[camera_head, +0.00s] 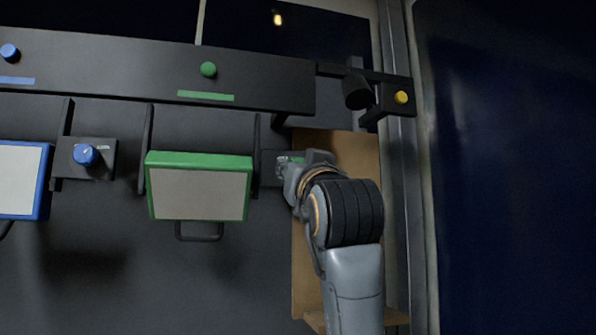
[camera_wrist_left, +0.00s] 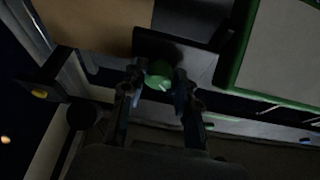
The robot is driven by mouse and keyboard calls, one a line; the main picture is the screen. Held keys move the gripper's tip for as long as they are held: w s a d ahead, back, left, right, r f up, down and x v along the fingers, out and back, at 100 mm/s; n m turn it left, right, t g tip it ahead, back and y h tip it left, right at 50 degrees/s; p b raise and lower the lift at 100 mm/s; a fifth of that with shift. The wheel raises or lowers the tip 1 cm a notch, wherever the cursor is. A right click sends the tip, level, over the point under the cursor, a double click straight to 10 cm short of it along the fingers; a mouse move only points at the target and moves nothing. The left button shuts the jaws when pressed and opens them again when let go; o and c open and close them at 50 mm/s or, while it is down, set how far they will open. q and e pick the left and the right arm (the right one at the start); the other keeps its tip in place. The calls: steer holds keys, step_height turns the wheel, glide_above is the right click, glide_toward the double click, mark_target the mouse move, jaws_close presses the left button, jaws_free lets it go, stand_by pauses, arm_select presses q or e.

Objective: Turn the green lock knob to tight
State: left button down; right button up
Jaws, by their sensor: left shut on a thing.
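The green lock knob (camera_wrist_left: 158,76) sits on a dark mounting plate (camera_wrist_left: 205,64) and shows between my left fingers in the left wrist view. A pale mark shows on its face. My left gripper (camera_wrist_left: 157,88) is shut on the knob, one finger on each side. In the head view the left gripper (camera_head: 287,168) reaches the plate just right of the green-framed panel (camera_head: 199,206). There the hand hides most of the knob, and I cannot read its setting. My right gripper is in neither view.
A blue knob (camera_head: 85,154) sits on a similar plate beside a blue-framed panel (camera_head: 20,180) at the left. A dark rail (camera_head: 150,72) above carries a green button (camera_head: 208,69) and a blue one. A black arm with a yellow button (camera_head: 401,97) juts out at upper right.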

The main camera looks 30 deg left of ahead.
arm_select(q)
steer(key=shift+s+a+r+m+t+h+b, duration=0.25)
steer(key=shift+m+h, duration=1.15)
steer(key=shift+m, duration=2.15)
steer(key=shift+w+d+m+t+h+b, duration=0.1)
steer(key=shift+m+h+b, duration=0.3)
steer(key=shift+m+h, duration=2.1)
steer(key=shift+s+a+r+m+t+h+b, duration=0.15)
steer(key=shift+m+h+b, duration=0.15)
steer(key=shift+m, duration=4.35)
steer(key=shift+d, duration=0.1)
steer(key=c, duration=1)
jaws_free()
steer(key=shift+s, duration=0.1)
